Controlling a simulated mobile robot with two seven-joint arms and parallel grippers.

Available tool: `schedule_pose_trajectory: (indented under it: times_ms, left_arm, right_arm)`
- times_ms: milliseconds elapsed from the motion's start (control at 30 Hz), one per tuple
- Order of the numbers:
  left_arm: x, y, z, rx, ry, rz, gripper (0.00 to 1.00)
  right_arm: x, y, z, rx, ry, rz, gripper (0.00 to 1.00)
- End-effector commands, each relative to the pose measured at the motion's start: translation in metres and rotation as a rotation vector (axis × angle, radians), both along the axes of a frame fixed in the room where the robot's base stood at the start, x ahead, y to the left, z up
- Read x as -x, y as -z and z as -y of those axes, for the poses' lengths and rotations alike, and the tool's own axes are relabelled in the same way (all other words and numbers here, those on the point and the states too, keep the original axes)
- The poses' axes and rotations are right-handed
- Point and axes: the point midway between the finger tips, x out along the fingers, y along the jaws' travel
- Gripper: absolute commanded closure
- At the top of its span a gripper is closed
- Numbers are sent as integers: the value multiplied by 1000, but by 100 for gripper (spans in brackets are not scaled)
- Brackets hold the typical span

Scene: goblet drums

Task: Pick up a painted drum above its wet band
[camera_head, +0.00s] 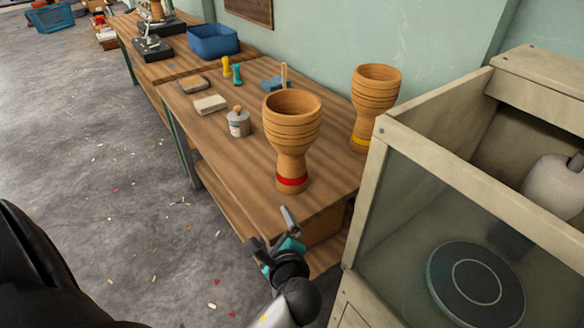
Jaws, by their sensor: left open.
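A brown goblet drum (291,137) stands upright near the front of the wooden bench, with a red band (291,181) low on its foot. A second goblet drum (374,97) stands behind it to the right, with a yellow band (359,143) near its base, partly hidden by the cabinet. My left gripper (271,231) is at the bench's front edge, just below the red-banded drum in the picture. It is open, empty and apart from both drums. My right gripper is not in view.
A pale cabinet (395,185) with a clear side panel and a dark round turntable (474,285) inside stands close at right. A small lidded can (238,122), a sponge-like block (210,104) and a blue bin (213,41) are on the benches. The floor at left is open.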

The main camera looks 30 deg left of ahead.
Motion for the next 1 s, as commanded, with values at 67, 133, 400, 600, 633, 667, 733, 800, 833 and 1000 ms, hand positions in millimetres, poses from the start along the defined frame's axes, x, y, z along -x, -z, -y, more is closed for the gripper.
schedule_pose_trajectory:
  times_ms: [67,133,400,600,633,667,733,800,833,1000]
  left_arm:
    - [-5,-16,-6,-122,5,-2,0]
    - [-13,-29,-5,-247,46,-40,0]
    - [-50,-59,21,-722,226,-213,0]
    - [-66,-65,27,-857,271,-263,0]
    - [-69,-66,25,-861,271,-264,0]
    - [-73,-66,22,-863,270,-264,0]
    - [-84,-66,12,-863,269,-263,0]
    - [-96,-65,2,-862,270,-263,0]
    - [-101,-66,-2,-861,270,-262,0]
    - [-125,-64,-22,-859,271,-264,0]
  right_arm:
    - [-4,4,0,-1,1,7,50]
    - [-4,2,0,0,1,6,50]
    - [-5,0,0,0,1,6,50]
    - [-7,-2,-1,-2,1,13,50]
    - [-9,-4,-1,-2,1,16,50]
    - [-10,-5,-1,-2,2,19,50]
    - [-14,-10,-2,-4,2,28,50]
    - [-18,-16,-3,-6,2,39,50]
    - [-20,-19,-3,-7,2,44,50]
    - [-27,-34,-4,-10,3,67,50]
